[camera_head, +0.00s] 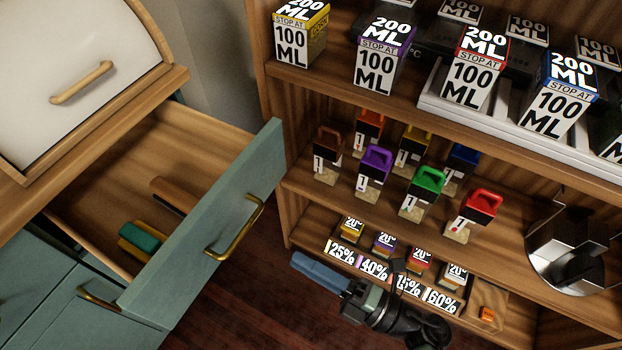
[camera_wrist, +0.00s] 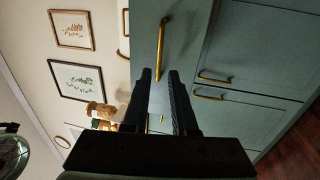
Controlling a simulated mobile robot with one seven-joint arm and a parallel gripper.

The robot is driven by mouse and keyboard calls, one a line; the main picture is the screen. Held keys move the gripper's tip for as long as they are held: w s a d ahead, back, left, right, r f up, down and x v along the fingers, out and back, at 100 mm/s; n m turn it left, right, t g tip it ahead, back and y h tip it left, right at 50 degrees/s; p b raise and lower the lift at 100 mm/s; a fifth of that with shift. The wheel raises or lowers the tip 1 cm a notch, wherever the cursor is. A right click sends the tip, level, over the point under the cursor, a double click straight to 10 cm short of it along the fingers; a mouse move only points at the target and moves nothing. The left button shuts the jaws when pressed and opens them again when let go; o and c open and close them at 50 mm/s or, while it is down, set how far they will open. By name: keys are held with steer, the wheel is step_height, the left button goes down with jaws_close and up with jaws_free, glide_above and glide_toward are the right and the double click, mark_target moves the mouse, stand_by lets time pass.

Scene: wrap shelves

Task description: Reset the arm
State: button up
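My gripper (camera_wrist: 160,72) shows in the wrist view as two black fingers with a gap between them. It is open, and I see nothing held in the gap. The fingers point toward a green cabinet front (camera_wrist: 240,50) with a brass handle (camera_wrist: 164,48) just beyond the tips. In the head view, dark and blue-grey mechanical parts show at the bottom centre, in front of the lower shelf. They seem to be my arm, but I cannot make out the fingertips there.
An open green drawer (camera_head: 215,215) juts out at the left, holding a green-and-yellow item (camera_head: 141,238) and a brown one (camera_head: 172,194). The wooden shelf (camera_head: 335,83) at the right carries labelled boxes, coloured-handled items and a round metal object (camera_head: 565,252). Dark floor shows between.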

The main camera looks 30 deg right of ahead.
steer(key=shift+s+d, duration=0.15)
steer(key=shift+s, duration=0.15)
stand_by(0.4)
